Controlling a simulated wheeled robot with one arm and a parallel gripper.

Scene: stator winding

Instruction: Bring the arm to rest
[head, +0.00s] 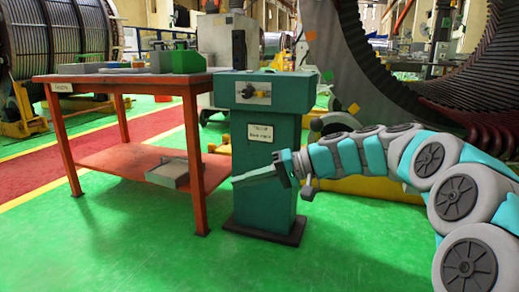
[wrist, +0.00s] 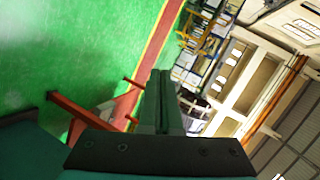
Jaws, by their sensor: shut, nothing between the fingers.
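My gripper (head: 236,181) is at the end of my grey and teal arm, which reaches in from the right of the head view. It is in front of the teal pedestal (head: 264,196), and its fingers point left. In the wrist view my gripper (wrist: 164,74) shows its two dark green fingers together, with nothing between them. From the head view I cannot tell the gap between gripper and pedestal.
An orange-red workbench (head: 125,80) with boxes on top and a grey tray (head: 172,172) on its lower shelf stands left of the pedestal. A large stator (head: 380,85) stands behind my arm. The green floor in front is clear.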

